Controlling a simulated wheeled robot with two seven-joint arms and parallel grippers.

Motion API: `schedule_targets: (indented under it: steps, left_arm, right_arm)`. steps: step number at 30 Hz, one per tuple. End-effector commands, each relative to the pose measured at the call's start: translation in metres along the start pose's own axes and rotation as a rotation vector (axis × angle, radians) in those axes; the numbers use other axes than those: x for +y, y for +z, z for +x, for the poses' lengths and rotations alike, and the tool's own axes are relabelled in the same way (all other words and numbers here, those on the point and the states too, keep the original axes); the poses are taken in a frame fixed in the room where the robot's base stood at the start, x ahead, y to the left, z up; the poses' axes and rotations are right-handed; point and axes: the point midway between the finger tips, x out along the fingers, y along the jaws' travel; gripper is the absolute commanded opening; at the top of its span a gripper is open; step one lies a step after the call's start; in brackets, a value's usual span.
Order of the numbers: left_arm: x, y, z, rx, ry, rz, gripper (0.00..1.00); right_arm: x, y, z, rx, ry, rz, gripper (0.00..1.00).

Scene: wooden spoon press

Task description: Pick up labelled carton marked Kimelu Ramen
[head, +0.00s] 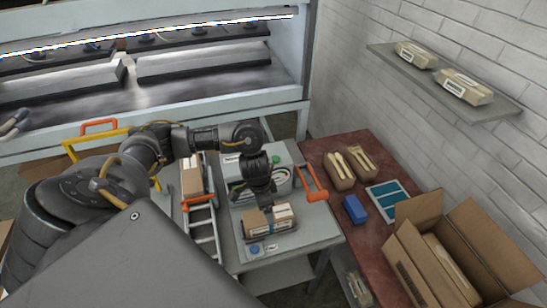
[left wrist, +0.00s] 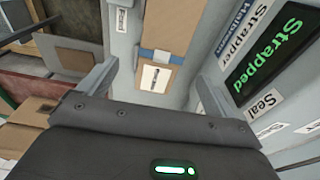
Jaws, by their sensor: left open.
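A brown carton (head: 256,219) with a blue strap and white labels lies on the grey strapping machine's top in the head view. In the left wrist view the strapped carton (left wrist: 180,62) shows between my fingers, with a small white label whose text is too small to read. My left gripper (head: 262,196) is just above the carton. In the left wrist view its fingers (left wrist: 156,84) are open on either side of the carton; I cannot tell whether they touch it. My right gripper is not in view.
The machine's screen (left wrist: 276,57) reads "Strapped". An orange handle (head: 313,182) stands right of the carton. The red table (head: 345,222) holds brown packs (head: 340,172), a blue block (head: 355,209) and an open box (head: 440,250). A ladder-like roller track (head: 203,228) lies left.

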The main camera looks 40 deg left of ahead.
Motion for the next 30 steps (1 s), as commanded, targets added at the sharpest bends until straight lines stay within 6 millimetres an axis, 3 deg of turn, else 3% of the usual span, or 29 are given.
schedule_targets:
  steps: [3, 7, 12, 19, 30]
  left_arm:
    - [0.002, -0.003, 0.014, -0.002, 0.004, 0.006, 0.91]
    - [0.003, -0.004, 0.035, -0.001, 0.004, 0.007, 0.91]
    - [0.002, -0.004, 0.053, 0.001, 0.002, 0.007, 0.91]
    - [0.001, -0.002, 0.059, 0.001, 0.002, 0.005, 0.91]
    - [-0.005, -0.001, 0.105, 0.001, 0.001, 0.004, 0.91]
  right_arm:
    - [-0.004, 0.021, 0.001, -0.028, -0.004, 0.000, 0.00]
    - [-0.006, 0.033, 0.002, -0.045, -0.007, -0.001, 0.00]
    - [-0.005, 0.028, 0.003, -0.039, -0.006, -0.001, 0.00]
    - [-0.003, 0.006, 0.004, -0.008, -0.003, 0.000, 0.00]
    - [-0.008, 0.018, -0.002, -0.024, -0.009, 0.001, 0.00]
